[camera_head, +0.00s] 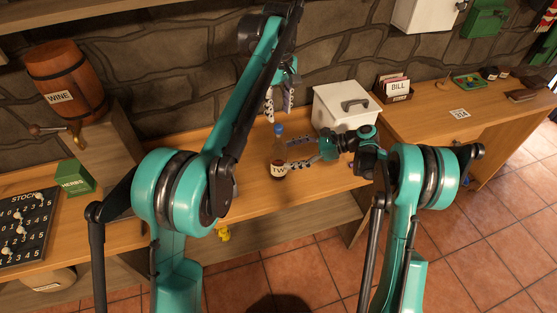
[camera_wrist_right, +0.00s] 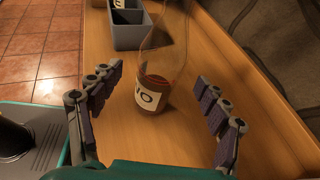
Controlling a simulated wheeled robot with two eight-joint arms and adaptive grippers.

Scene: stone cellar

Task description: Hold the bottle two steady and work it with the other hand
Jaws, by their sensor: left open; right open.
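Bottle two (camera_head: 278,167) stands upright on the wooden counter, with a blue cap, dark lower part and pale label. In the right wrist view its lower part (camera_wrist_right: 152,92) shows brown with part of the label, and its upper part is faint. My right gripper (camera_head: 290,153) is open, coming in from the right at low height with its fingers on either side of the bottle's near space; I see no contact. My left gripper (camera_head: 279,104) is open and empty, pointing down above and behind the cap. My left arm hides part of the counter.
A white lidded box (camera_head: 341,111) stands right behind the right gripper. A grey divided tray (camera_wrist_right: 140,32) lies beyond the bottle in the wrist view. A wine barrel (camera_head: 66,80), green herbs box (camera_head: 75,177) and stock board (camera_head: 25,227) are at left. The stone wall borders the counter.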

